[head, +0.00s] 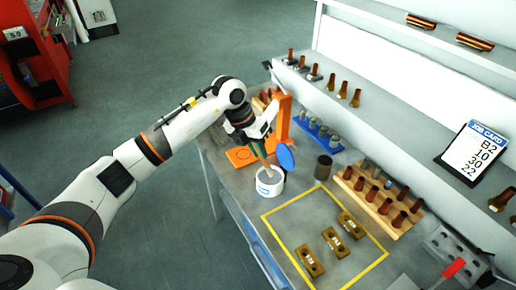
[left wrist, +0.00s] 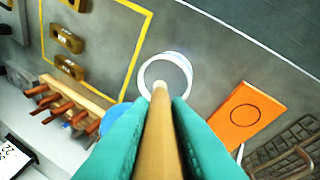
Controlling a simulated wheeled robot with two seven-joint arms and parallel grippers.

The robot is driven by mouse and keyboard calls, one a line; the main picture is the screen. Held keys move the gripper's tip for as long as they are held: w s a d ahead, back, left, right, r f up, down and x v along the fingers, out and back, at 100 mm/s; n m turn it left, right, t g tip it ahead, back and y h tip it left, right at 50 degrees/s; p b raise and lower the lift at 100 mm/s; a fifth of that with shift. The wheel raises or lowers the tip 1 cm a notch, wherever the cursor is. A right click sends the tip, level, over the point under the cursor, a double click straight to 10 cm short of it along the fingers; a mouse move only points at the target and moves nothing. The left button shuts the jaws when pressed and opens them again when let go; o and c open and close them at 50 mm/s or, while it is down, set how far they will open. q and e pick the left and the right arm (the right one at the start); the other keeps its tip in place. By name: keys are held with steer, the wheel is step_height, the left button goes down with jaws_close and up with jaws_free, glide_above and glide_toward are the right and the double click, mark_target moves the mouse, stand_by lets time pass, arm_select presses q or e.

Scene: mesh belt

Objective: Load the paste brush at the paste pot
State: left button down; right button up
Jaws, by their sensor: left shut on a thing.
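The white paste pot (head: 270,187) stands on the bench with its top open and grey paste showing inside. Its round rim (left wrist: 185,66) also shows in the left wrist view. My left gripper (head: 261,151) is above the pot, its teal fingers shut on the wooden handle of the paste brush (left wrist: 160,130). The brush points down at the pot, and its lower end (head: 267,172) appears inside the pot's mouth. I cannot tell how deep it reaches or see the bristles. A blue round lid (head: 286,156) is beside the pot. My right gripper is not in view.
A dark cup (head: 323,167) and a wooden rack (head: 365,197) of copper pieces stand to the right. Brass blocks (head: 333,242) lie inside a yellow outline. A shelf runs behind.

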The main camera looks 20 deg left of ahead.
arm_select(q)
steer(key=shift+s+f+b, duration=0.1)
steer(key=shift+f+b, duration=0.45)
steer(key=shift+f, duration=0.1)
stand_by(1.6)
steer(key=shift+r, duration=0.15)
steer(key=shift+r+p, duration=2.1)
steer(key=shift+r, duration=1.35)
